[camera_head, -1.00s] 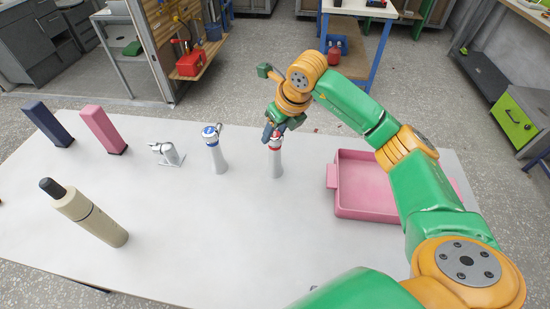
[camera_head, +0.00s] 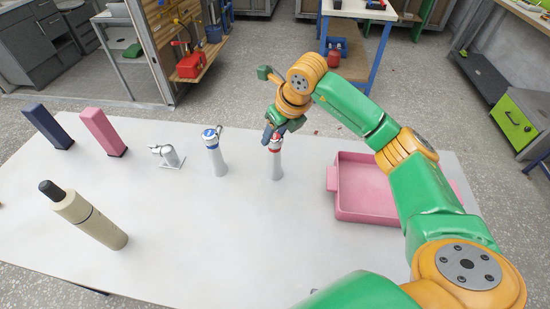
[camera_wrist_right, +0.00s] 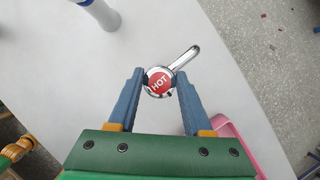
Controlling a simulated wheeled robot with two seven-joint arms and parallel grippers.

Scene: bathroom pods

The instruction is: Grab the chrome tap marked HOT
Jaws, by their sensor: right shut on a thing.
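The tap marked HOT stands upright on the white table. Its red, chrome-rimmed top (camera_wrist_right: 159,83) and chrome lever show in the right wrist view, with the lever pointing up and right. In the head view its white body (camera_head: 275,163) rises below my gripper. My right gripper (camera_wrist_right: 158,86) is shut on the HOT tap, with one blue finger on each side of its top. It also shows in the head view (camera_head: 273,134), where it partly hides the top. A similar tap with a blue-marked top (camera_head: 214,152) stands to the left. My left gripper is not in view.
The white table (camera_head: 200,240) also holds a pink tray (camera_head: 365,190) on the right, a small chrome fitting (camera_head: 168,156), a beige bottle (camera_head: 90,218), a pink block (camera_head: 103,131) and a navy block (camera_head: 48,126). The table's front middle is clear.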

